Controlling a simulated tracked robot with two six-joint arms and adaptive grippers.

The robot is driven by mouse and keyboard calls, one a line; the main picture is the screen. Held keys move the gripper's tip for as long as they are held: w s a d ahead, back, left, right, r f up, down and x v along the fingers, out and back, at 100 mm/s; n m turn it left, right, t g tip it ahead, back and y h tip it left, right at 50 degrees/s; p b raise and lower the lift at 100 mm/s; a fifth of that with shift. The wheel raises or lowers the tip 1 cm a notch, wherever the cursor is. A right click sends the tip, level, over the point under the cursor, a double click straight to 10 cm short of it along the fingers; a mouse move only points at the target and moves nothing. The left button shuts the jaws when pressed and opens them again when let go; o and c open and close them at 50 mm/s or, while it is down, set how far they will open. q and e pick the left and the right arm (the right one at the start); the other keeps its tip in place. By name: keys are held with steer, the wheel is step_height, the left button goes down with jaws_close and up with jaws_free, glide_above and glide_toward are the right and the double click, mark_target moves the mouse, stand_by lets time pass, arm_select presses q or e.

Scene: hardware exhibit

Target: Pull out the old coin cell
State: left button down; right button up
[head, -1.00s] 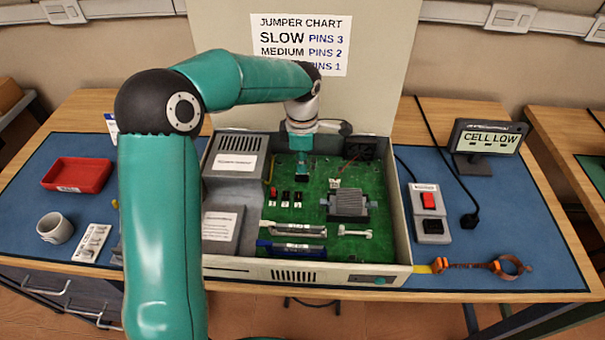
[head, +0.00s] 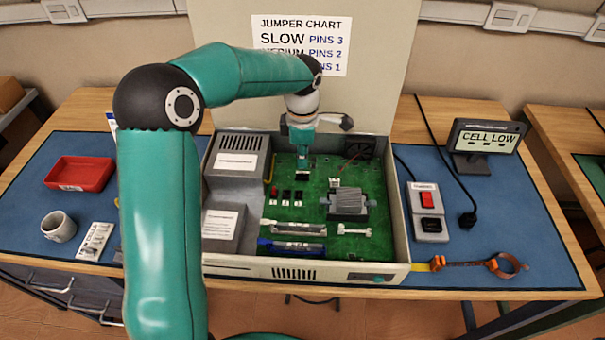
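My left gripper (head: 303,164) reaches down into the open computer case (head: 402,200), over the back of the green board (head: 325,186). Its fingers are small and seen from behind, so I cannot tell whether they are open or shut. A small dark part (head: 303,171) lies right at the fingertips; I cannot tell whether it is the cell holder. I cannot make out the old coin cell itself. The display (head: 487,139) at the right reads "CELL LOW". My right gripper is not in view.
A red tray (head: 79,173), a white mug (head: 58,227) and a white card of cells (head: 93,241) are at the left. A red-switch box (head: 428,212) and an orange strap (head: 470,265) are at the right. A grey heatsink (head: 347,202) stands on the board.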

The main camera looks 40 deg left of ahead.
arm_select(q)
steer(key=shift+r+p, duration=1.75)
steer(key=shift+r, duration=0.8)
